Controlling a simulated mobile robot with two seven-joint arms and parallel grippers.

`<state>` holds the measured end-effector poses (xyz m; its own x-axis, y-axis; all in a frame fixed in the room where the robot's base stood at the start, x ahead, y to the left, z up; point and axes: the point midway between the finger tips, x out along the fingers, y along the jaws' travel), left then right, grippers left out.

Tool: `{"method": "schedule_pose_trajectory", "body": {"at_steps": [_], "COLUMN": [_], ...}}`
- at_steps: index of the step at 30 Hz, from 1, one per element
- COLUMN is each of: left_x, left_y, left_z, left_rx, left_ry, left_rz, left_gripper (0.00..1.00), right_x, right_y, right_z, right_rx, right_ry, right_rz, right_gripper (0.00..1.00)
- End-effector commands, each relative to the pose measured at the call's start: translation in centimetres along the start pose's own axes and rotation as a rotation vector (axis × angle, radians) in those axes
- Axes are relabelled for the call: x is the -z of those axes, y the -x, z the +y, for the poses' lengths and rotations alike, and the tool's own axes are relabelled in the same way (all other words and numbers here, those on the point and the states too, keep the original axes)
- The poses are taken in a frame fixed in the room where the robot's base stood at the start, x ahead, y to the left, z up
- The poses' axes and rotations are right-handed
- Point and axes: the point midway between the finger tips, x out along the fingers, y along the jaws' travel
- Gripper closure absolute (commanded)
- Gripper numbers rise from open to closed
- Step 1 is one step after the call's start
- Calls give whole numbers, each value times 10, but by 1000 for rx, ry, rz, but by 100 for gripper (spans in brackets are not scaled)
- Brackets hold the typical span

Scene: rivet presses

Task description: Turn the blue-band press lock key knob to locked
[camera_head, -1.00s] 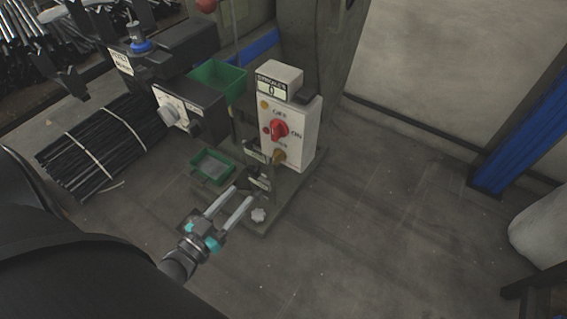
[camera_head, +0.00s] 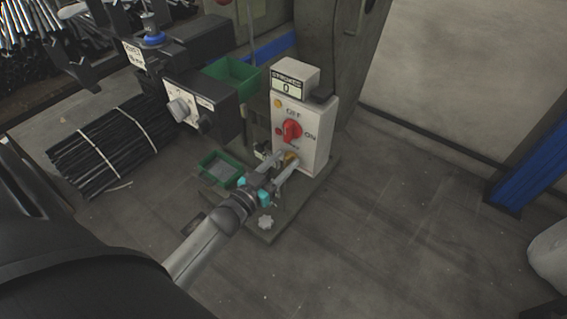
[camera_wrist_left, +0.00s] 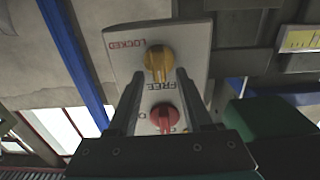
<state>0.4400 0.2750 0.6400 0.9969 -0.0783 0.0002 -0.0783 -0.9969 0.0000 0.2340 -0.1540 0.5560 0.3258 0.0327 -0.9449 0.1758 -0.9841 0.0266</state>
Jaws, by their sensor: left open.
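The brass-yellow lock key knob (camera_head: 291,158) is low on the front of the white control box (camera_head: 318,130). In the left wrist view the knob (camera_wrist_left: 158,60) sits between the printed words LOCKED and FREE, and its grip bar appears to point toward FREE. My left gripper (camera_head: 281,163) is open, its two fingers at the knob. In the left wrist view the fingertips (camera_wrist_left: 161,78) lie on either side of the knob's lower part; contact cannot be told. My right gripper is not in view.
A red switch knob (camera_head: 292,129) is just above the key knob, between the fingers in the wrist view. A counter (camera_head: 288,86) reading 0 tops the box.

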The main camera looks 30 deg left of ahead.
Motion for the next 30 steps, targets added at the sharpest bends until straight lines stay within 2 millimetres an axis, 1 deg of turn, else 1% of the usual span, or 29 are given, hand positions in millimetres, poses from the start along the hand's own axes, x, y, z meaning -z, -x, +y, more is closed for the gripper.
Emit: {"method": "schedule_pose_trajectory", "body": {"at_steps": [3,11,24,30], "left_x": [0,0,0,0], "left_y": [-4,-4,-4,-4], "left_z": [0,0,0,0], "left_rx": [0,0,0,0], "left_ry": [0,0,0,0], "left_rz": [0,0,-1,-1], "left_gripper": [50,50,100,100], "right_x": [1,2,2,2], "right_y": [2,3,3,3], "right_z": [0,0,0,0], "right_rx": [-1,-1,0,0], "right_ry": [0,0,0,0], "right_rz": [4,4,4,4], "right_gripper": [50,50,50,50]}}
